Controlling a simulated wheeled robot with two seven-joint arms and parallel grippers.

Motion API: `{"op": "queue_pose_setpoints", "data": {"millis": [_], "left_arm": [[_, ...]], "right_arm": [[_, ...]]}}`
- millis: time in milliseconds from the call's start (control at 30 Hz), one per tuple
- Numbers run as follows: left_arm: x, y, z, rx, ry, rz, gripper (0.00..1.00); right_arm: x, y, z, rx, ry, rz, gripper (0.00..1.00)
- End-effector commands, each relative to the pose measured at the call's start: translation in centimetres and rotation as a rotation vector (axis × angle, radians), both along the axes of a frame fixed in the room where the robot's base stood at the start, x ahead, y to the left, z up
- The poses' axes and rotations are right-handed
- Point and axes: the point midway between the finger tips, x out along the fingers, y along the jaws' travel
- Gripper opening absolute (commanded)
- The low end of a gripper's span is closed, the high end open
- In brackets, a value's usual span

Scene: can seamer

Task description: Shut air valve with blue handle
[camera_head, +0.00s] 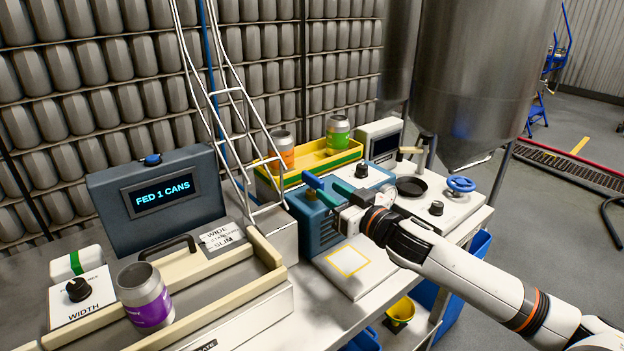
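My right gripper (345,207) comes in from the right and is over the blue-grey machine on the bench. A slim blue bar (313,181), which looks like the valve's blue handle, sticks up from the machine just left of the gripper. A teal-green bar (328,199) lies right beside it, at the fingertips. The fingers overlap these parts, so I cannot tell whether they touch the handle or how far apart they are. The valve body is hidden. My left gripper is not in view.
A blue handwheel (461,184) is on the white bench unit to the right. A panel reading "FED 1 CANS" (163,191) and a purple-labelled can (146,297) are at left. A yellow tray (327,158) with cans stands behind the machine. A steel hopper (478,70) hangs at back right.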

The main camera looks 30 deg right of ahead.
Motion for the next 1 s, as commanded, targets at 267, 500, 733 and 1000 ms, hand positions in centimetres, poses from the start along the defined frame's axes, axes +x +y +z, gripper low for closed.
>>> {"op": "queue_pose_setpoints", "data": {"millis": [267,500,733,1000], "left_arm": [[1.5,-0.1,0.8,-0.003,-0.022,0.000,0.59],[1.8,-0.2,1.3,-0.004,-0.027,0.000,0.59],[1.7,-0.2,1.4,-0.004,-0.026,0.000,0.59],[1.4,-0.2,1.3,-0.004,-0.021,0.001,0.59]], "right_arm": [[4.1,0.3,0.3,-0.001,-0.003,-0.002,0.35],[6.5,0.5,0.2,0.000,-0.001,-0.002,0.35],[7.2,0.6,0.1,-0.002,0.000,-0.001,0.35],[7.2,0.6,0.0,-0.002,0.001,-0.001,0.21]]}}
